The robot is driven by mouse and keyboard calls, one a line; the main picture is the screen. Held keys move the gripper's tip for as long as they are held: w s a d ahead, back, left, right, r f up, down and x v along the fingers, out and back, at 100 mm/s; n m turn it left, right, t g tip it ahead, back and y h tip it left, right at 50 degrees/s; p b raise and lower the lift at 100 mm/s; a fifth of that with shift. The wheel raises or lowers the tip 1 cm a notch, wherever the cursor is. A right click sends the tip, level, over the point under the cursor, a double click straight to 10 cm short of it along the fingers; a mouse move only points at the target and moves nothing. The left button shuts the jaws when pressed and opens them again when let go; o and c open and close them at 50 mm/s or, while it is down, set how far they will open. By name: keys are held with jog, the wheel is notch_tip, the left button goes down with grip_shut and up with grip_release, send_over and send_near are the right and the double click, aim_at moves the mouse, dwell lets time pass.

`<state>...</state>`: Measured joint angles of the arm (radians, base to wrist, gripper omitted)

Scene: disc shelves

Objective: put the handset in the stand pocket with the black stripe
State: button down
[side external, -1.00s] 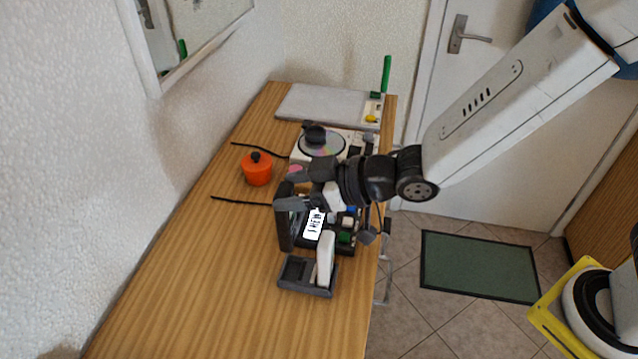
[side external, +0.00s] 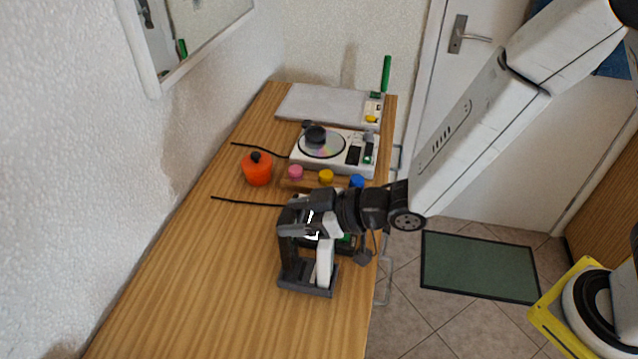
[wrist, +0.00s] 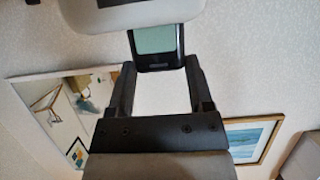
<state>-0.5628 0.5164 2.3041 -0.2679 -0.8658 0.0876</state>
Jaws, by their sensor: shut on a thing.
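The dark handset (side external: 288,262) is held upright between my gripper's fingers. My gripper (side external: 288,232) is shut on its upper part. In the wrist view, the handset (wrist: 158,45) shows a pale green screen between the fingertips (wrist: 158,70). The dark grey stand (side external: 308,291) is on the table directly below. The handset's lower end is at the stand's left pocket; I cannot tell whether it is inside or just above. A white handset (side external: 325,262) stands upright in the right pocket. I cannot make out a black stripe on the stand.
Behind my gripper are a wooden rack with pink (side external: 295,172), yellow (side external: 326,177) and blue (side external: 357,181) knobs, and a white disc player (side external: 322,147). An orange pot (side external: 257,170) sits to the left. The table's front left (side external: 200,300) is clear.

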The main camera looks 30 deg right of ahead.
jog(key=shift+f, duration=2.05)
grip_release()
jog(key=v, duration=0.7)
jog(key=shift+s+d, duration=0.2)
jog(key=shift+s, duration=0.05)
jog(key=shift+w+d, duration=0.1)
